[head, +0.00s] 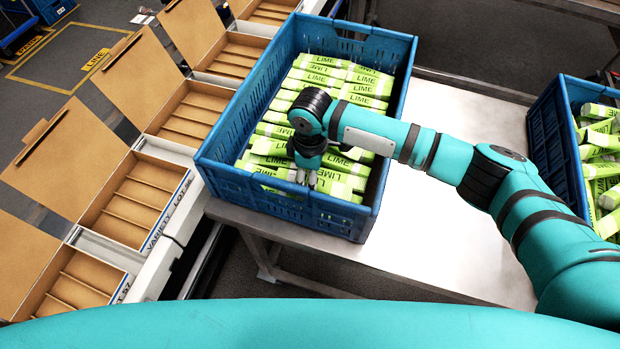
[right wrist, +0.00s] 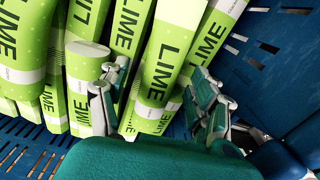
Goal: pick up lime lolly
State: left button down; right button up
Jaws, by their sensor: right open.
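Several green lime lollies (head: 340,82) with "LIME" on their wrappers lie in rows in a blue crate (head: 228,178) in the head view. My right gripper (head: 305,180) reaches down into the near end of the crate. In the right wrist view my right gripper (right wrist: 162,100) is open, with one finger on each side of a lime lolly (right wrist: 158,75) that lies between them. I cannot tell whether the fingers touch it. Other lime lollies (right wrist: 82,70) lie close on the left. My left gripper is not in view.
Open brown boxes (head: 150,185) with dividers stand in a line on the left. A second blue crate (head: 555,140) with green lollies stands at the right. The metal table (head: 450,240) is bare between the crates. The crate wall (right wrist: 265,75) is close beside the right finger.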

jog(key=c, duration=1.3)
jog(key=shift+r, duration=0.15)
